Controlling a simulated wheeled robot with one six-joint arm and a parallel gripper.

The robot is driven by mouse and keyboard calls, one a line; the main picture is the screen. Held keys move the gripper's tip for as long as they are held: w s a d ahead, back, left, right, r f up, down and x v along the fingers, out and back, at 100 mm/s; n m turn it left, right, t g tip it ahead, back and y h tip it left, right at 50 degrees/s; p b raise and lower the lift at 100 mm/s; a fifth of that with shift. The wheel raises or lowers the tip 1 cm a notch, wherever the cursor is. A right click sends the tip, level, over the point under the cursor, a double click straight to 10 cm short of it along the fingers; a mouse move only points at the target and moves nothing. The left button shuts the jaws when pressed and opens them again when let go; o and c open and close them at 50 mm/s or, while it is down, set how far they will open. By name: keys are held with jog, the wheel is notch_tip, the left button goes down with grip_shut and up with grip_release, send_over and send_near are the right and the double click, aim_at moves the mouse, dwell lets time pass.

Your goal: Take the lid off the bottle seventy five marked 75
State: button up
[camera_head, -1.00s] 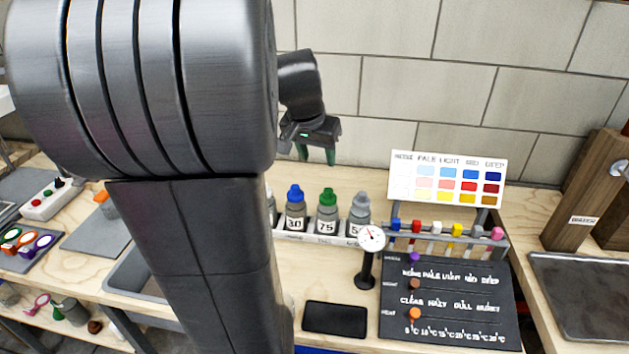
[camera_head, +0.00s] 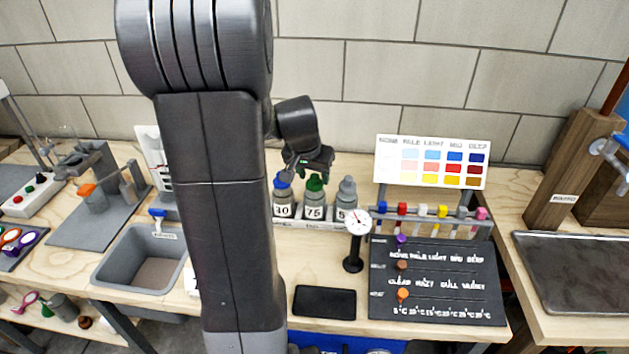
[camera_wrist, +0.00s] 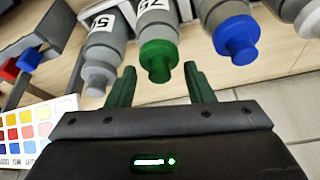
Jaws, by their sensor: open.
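The bottle marked 75 (camera_head: 314,212) stands upright in a rack, a grey bottle with a green lid (camera_head: 314,183). In the wrist view the green lid (camera_wrist: 158,58) lies between the two green fingers of my open gripper (camera_wrist: 160,84), with a gap on each side. In the head view my gripper (camera_head: 308,170) is just above and behind this lid. A blue-lidded bottle (camera_head: 284,205) stands to its left and a grey-lidded bottle (camera_head: 346,205) to its right. The lid's far side is hidden.
The rack (camera_head: 300,223) holds the bottles close together. A dial gauge on a stand (camera_head: 357,222) is in front to the right. A colour chart (camera_head: 431,162) and a row of coloured-top tubes (camera_head: 440,212) stand further right. A black pad (camera_head: 324,302) lies in front.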

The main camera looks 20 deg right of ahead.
grip_shut()
jog(key=shift+r, duration=0.1)
dwell(0.3)
